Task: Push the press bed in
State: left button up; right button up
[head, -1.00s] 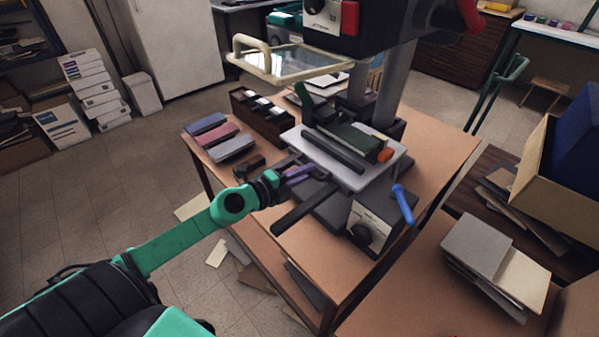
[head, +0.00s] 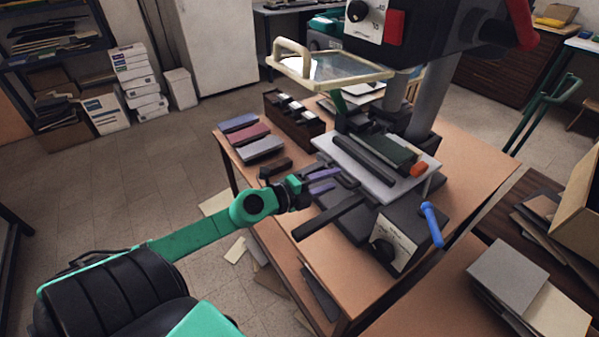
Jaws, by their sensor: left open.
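The press bed (head: 402,193) is a light grey plate on the press, slid out toward the lower left from under the press head (head: 440,38). A dark green cover (head: 392,150) and a dark bar (head: 362,160) lie on it. A black bar handle (head: 328,218) sticks out at the front of the press. My left gripper (head: 326,181) is open, with purple fingers, just left of the bed's front edge and above the handle. I cannot tell whether it touches anything. My right gripper is not in view.
The wooden table (head: 475,165) carries the press, a dark rack (head: 290,118) and coloured cloth bundles (head: 252,133). A blue lever (head: 432,224) stands by the control box (head: 395,245). A framed glass guard (head: 325,68) hangs above. Stacked boards (head: 508,272) lie at right.

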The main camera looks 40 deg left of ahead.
pick_arm(q)
jog(key=b+v, duration=0.2)
jog(key=v, duration=1)
jog(key=shift+s, duration=0.2)
